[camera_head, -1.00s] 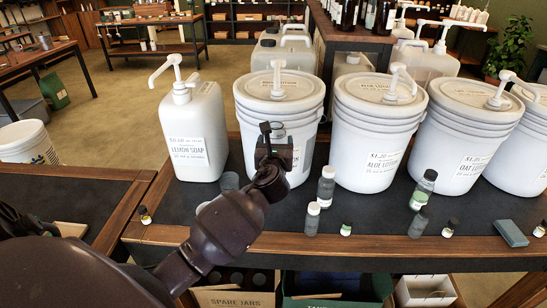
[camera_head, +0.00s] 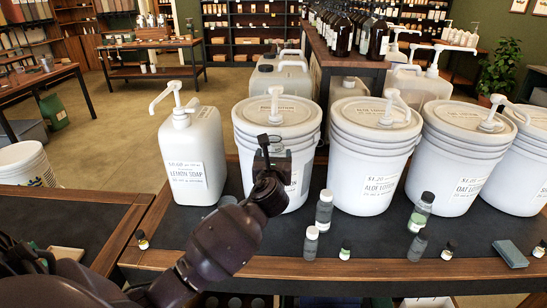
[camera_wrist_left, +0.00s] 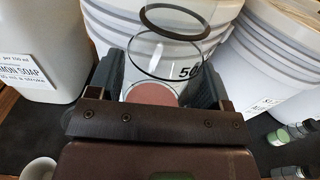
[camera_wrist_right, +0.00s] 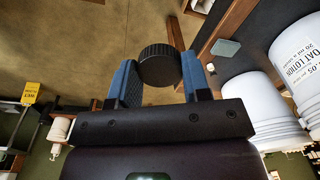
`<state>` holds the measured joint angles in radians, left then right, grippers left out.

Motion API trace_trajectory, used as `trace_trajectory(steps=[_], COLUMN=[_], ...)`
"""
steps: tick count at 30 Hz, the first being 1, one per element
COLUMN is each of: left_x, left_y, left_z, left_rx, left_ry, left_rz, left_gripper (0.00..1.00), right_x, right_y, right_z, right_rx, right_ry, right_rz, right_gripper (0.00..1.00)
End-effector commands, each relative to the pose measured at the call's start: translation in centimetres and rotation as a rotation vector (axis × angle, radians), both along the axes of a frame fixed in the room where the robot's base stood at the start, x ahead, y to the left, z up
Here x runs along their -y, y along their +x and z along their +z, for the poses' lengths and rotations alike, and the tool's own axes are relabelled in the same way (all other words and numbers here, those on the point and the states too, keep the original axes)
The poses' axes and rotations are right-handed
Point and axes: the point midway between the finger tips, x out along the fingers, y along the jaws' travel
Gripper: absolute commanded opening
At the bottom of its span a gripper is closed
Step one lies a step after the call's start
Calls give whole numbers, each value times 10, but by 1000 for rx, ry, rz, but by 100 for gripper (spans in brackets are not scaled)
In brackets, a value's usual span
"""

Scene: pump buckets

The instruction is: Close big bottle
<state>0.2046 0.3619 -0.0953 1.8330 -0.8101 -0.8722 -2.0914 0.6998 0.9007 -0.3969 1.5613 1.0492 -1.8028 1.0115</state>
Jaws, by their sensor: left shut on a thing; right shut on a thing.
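In the left wrist view, a clear bottle (camera_wrist_left: 152,66) with an open round top and a "50" mark stands between the fingers of my left gripper (camera_wrist_left: 157,82), which is shut on it. Something pinkish shows low in the bottle. In the right wrist view, my right gripper (camera_wrist_right: 160,75) is shut on a black ribbed cap (camera_wrist_right: 160,62), held apart from any bottle. The right gripper is outside the head view.
A lemon soap jug (camera_head: 190,160) and several white pump buckets (camera_head: 375,150) line the dark counter (camera_head: 285,235). Small bottles (camera_head: 323,210) and a grey-blue block (camera_head: 510,254) stand along its front edge. Open floor (camera_head: 120,105) lies behind on the left.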

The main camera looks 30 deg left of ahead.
Motion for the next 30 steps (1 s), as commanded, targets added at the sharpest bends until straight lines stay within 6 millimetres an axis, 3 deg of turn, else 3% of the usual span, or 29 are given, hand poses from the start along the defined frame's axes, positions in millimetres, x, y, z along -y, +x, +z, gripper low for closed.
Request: trace_trajectory(steps=[11,14,17,21,27,30], left_x=[2,11,36,87,151,171], left_y=[1,1,-2,-25,-79,-105], left_z=[2,13,26,28,4,-14], left_rx=[3,6,5,1,-5,-5], left_ry=[1,2,2,3,-1,-2], left_rz=[-12,-47,-123,-275,-473,-530], left_gripper=[23,23,23,23,23,23], right_x=[0,-9,-31,-79,-143,-162], right_y=[1,-1,-8,-33,-86,-110], right_z=[0,3,4,-7,-31,-42], right_rx=[0,2,1,-1,-1,-2], right_ry=[0,1,0,0,2,1], right_rz=[1,26,93,244,459,531], right_gripper=[22,22,22,22,22,22])
